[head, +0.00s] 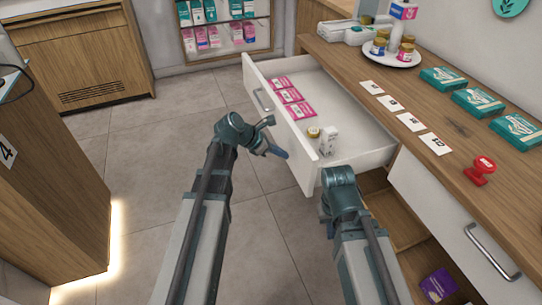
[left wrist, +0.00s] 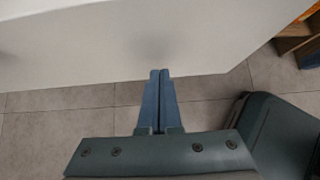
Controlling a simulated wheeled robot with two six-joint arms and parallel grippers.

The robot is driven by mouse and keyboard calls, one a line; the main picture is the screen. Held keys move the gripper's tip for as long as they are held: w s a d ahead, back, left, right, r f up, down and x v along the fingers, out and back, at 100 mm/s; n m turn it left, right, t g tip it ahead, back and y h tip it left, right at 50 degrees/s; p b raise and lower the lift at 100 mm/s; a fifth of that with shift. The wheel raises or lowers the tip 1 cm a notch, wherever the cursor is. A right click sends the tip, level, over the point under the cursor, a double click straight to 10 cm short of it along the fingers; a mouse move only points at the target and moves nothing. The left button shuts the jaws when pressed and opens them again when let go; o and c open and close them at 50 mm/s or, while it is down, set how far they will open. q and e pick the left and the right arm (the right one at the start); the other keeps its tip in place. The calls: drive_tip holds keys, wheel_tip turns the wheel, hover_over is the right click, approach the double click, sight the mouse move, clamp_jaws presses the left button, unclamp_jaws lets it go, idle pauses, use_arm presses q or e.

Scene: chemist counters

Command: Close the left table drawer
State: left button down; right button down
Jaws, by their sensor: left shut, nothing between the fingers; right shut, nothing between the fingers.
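The left table drawer (head: 350,157) is white and stands pulled out from the wooden counter, in the middle of the head view. Its front panel (head: 285,125) faces left and carries a metal handle (head: 262,99). Inside lie several pink packets, a small gold-lidded jar (head: 313,132) and a white box (head: 328,141). My left gripper (head: 278,152) is shut and empty, just in front of the panel. In the left wrist view, its closed blue fingers (left wrist: 160,75) overlap the white panel (left wrist: 120,40); contact cannot be told.
The counter top (head: 455,125) holds cards, green boxes, a red stamp (head: 480,170) and a round tray (head: 392,58). Another white drawer (head: 440,215) is shut at right. Below is an open shelf with a purple packet (head: 438,286). Tiled floor (head: 170,130) left of the drawer is clear.

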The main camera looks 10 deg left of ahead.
use_arm(q)
drive_tip(key=shift+w+d, duration=0.3)
drive_tip(key=shift+d, duration=0.1)
hover_over(349, 149)
drive_tip(key=w+d, duration=0.3)
drive_tip(key=d, duration=0.1)
drive_tip(key=shift+a, duration=0.25)
drive_tip(key=shift+d, duration=0.25)
idle(0.4)
drive_tip(key=shift+w+r, duration=0.1)
idle(0.4)
drive_tip(key=s+a, duration=0.3)
drive_tip(key=a, duration=0.1)
drive_tip(key=shift+r+p, duration=0.25)
drive_tip(key=shift+p, duration=0.1)
drive_tip(key=p+v, duration=0.6)
drive_tip(key=v, duration=0.3)
drive_tip(key=shift+a, duration=0.2)
